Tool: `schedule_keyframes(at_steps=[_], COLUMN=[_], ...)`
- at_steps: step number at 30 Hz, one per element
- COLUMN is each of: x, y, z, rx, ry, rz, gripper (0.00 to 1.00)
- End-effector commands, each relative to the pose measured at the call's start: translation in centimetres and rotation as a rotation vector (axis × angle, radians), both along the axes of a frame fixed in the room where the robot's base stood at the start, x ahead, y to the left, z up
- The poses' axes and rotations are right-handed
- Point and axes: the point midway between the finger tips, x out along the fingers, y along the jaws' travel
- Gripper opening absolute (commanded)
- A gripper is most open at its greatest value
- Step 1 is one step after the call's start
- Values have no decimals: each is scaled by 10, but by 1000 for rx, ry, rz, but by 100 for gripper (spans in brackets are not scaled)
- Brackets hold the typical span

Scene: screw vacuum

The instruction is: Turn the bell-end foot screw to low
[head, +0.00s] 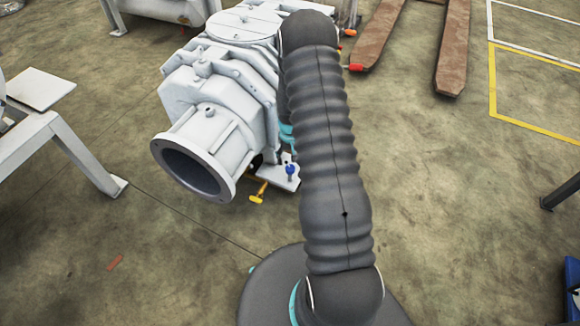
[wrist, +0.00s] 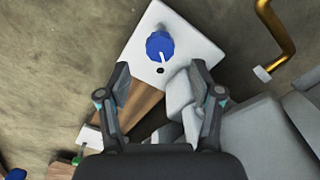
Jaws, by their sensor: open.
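The pale vacuum pump (head: 215,100) lies on the floor with its open bell end (head: 193,170) facing the lower left. By the bell end, a blue screw knob (head: 290,169) sits on a white foot plate (head: 280,181). In the wrist view the blue knob (wrist: 160,46) has a white mark pointing down and slightly right, and the white plate (wrist: 196,52) has a dark hole below the knob. My gripper (wrist: 160,82) is open, its fingers apart below the knob and not touching it. In the head view my arm hides it.
A yellow handle (head: 259,191) sticks out beside the foot; it shows as a bent brass bar (wrist: 275,28) at the upper right of the wrist view. A white stand (head: 70,150) is at left and rusty forks (head: 455,50) at upper right.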

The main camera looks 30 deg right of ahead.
Motion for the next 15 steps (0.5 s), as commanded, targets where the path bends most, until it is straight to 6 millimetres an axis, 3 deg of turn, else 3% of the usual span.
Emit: schedule_keyframes(at_steps=[7,15], x=[-1,0], y=[0,0], z=[-40,-55], rx=[1,0], ry=[2,0], rz=[0,0], gripper=[65,65])
